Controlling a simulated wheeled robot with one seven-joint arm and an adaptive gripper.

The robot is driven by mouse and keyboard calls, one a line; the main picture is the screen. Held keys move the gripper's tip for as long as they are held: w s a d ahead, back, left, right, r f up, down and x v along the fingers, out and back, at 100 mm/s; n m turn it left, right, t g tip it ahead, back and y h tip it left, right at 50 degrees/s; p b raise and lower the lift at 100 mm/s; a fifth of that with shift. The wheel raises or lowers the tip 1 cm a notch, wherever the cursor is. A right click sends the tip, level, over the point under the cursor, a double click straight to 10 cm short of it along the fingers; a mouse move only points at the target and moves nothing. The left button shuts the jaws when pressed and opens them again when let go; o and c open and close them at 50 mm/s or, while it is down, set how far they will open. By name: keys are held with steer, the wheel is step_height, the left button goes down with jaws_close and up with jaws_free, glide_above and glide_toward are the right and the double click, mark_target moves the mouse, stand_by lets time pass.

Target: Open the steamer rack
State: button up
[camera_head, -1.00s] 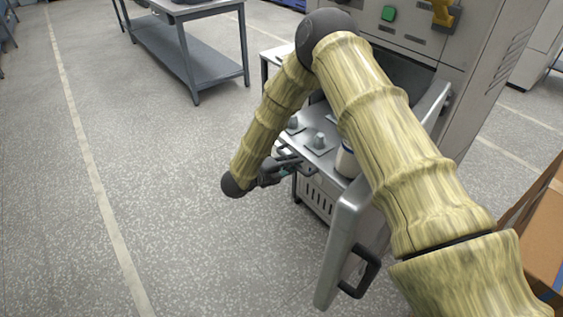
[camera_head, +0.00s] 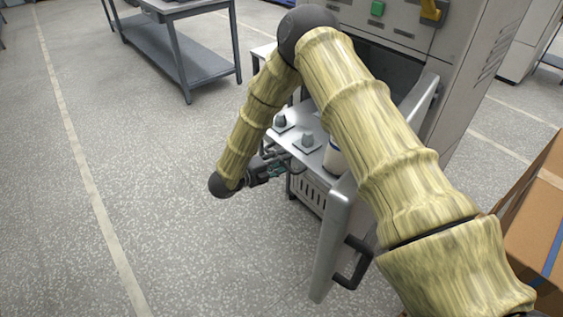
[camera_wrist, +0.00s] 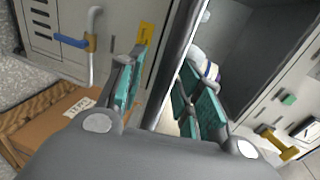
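The steamer rack (camera_head: 293,152) is a grey metal shelf at the front of the tall grey cabinet, with small grey posts on it. My gripper (camera_head: 278,166) is low at its front left side, partly hidden in the head view. In the wrist view my gripper (camera_wrist: 163,95) has its green-padded fingers spread apart, and a pale panel edge runs between them. I cannot tell whether the fingers touch that edge. A white container (camera_head: 333,158) stands on the rack, partly behind my arm; it also shows in the wrist view (camera_wrist: 207,68).
An open grey door (camera_head: 333,240) with a black handle (camera_head: 352,268) stands beside the rack. A cardboard box (camera_head: 535,215) is at the right. A grey table (camera_head: 190,60) stands at the back left. The floor at left is clear.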

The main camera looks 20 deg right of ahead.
steer(key=v, duration=1.2)
steer(key=shift+f, duration=0.1)
